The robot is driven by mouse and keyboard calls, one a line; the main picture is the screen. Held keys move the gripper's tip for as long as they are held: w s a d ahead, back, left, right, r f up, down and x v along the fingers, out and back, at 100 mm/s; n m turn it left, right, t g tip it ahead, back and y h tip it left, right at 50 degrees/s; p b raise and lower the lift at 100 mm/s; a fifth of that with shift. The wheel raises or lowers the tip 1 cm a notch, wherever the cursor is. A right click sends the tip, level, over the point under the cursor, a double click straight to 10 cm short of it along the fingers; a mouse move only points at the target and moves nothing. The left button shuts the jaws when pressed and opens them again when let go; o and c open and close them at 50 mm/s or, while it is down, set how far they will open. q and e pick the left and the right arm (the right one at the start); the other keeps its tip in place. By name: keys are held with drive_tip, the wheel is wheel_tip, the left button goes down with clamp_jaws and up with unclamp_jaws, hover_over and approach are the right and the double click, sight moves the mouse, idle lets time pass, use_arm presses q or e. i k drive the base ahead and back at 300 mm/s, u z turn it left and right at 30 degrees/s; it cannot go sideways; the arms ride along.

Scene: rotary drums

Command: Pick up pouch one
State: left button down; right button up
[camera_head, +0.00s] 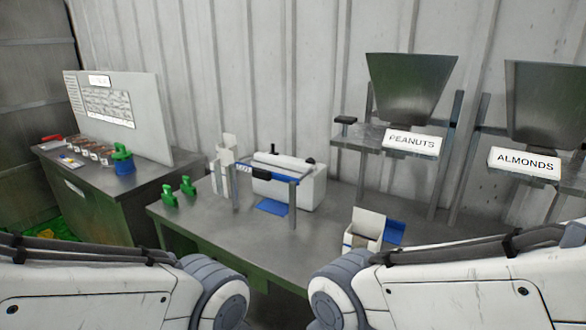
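No pouch is clearly marked as pouch one. Several small brown-and-white packets (97,151) lie in a row on the left side table; they may be pouches, but their labels are too small to read. A white box-like holder (367,226) with a brown patch at its front stands near the front right of the middle table, and I cannot tell what is in it. My two arms come in from the lower left and lower right corners. Neither gripper shows in the view.
The side table (155,182) carries a white board (125,115) and a blue-green container (123,162). The middle table (225,248) holds two green clamps (169,195), a white machine (312,187) with a blue frame, and bare space at front. Peanuts (410,85) and almonds (545,95) hoppers stand right.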

sight(365, 230)
drive_tip(key=u, duration=0.55)
drive_tip(key=k, duration=0.7)
drive_tip(key=u, duration=0.9)
drive_tip(key=k, duration=0.55)
drive_tip(key=i, duration=1.5)
drive_tip(key=z, duration=1.6)
drive_tip(key=i, duration=1.05)
drive_tip(key=z, duration=1)
